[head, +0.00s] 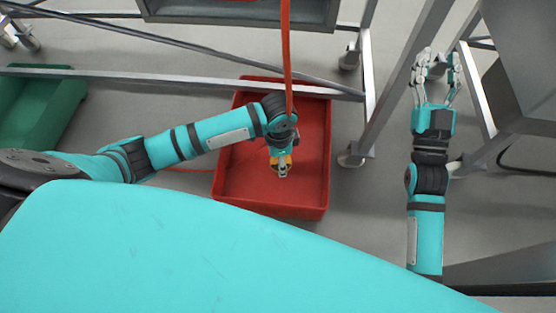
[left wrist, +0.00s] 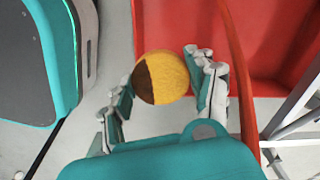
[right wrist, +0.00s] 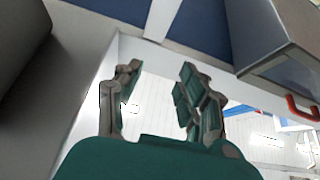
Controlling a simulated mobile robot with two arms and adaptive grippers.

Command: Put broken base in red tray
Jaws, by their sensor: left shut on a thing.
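The broken base (left wrist: 163,77) is a round yellow piece with a dark brown part at its left side. My left gripper (left wrist: 160,85) is shut on it in the left wrist view. In the head view my left gripper (head: 283,165) points down over the red tray (head: 312,196), with a little of the yellow base (head: 277,167) showing by its fingers. The arm hides part of the tray. I cannot tell the height of the base above the tray floor. My right gripper (head: 436,75) is open and empty at the right, and its fingers (right wrist: 155,95) stand apart in the right wrist view.
A red cable (head: 287,55) hangs down in front of the tray beside my left wrist. A metal frame (head: 180,75) crosses behind and over the tray's back edge. A green bin (head: 40,105) stands at the left.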

